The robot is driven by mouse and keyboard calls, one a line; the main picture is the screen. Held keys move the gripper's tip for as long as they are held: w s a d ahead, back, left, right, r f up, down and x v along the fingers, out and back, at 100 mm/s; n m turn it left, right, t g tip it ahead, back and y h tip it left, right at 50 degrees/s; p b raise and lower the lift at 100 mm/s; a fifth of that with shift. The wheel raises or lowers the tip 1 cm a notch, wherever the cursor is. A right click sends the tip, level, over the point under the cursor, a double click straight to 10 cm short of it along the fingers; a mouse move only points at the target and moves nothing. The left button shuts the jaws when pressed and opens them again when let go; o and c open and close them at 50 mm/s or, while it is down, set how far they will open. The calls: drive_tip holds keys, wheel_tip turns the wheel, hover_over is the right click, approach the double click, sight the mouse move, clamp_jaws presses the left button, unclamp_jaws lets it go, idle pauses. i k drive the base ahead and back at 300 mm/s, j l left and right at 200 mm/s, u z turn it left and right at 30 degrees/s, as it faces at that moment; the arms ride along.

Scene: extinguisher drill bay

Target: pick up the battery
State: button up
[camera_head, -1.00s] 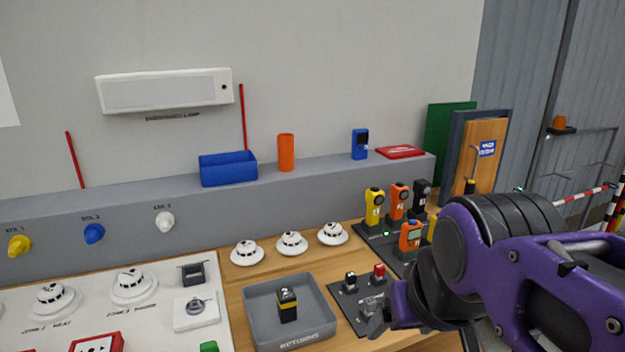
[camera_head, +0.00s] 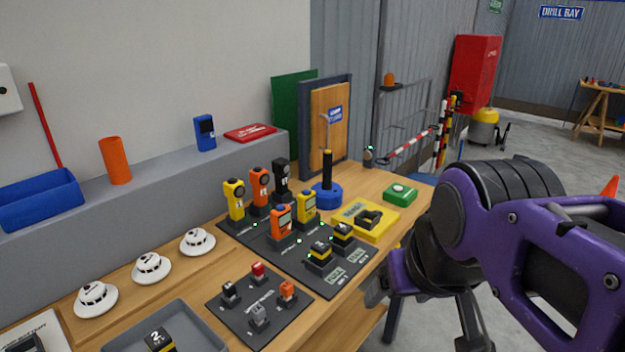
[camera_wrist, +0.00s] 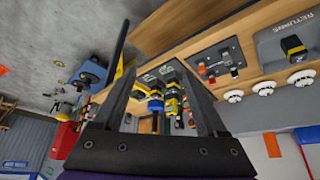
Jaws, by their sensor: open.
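Two black-and-yellow battery blocks (camera_head: 320,253) and (camera_head: 343,235) stand upright in slots on the right end of a dark mat (camera_head: 265,247). Another black-and-yellow block marked 2 (camera_head: 158,340) stands in the grey tray (camera_head: 192,318), cut by the bottom edge; in the wrist view it shows in the tray (camera_wrist: 293,45) at the right. My gripper (camera_wrist: 158,68) is open and empty, its fingers spread above the bench. The mat's yellow and dark items show small between the fingers; I cannot tell the batteries apart there.
Handheld devices, such as the yellow one (camera_head: 234,198), crowd the mat's back. A yellow case (camera_head: 366,222), a blue base with a black post (camera_head: 327,190) and a green box (camera_head: 399,194) stand close by. Small blocks sit on another mat (camera_head: 262,312).

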sight(342, 232)
drive_tip(key=u, duration=2.1)
drive_tip(key=z, duration=2)
drive_tip(key=i+l, duration=0.2)
drive_tip(key=l, duration=0.15)
drive_tip(key=i+l+u, duration=0.1)
drive_tip(key=l, duration=0.25)
drive_tip(key=i+l+u, duration=0.1)
drive_tip(key=i+l, duration=0.15)
drive_tip(key=l, duration=0.1)
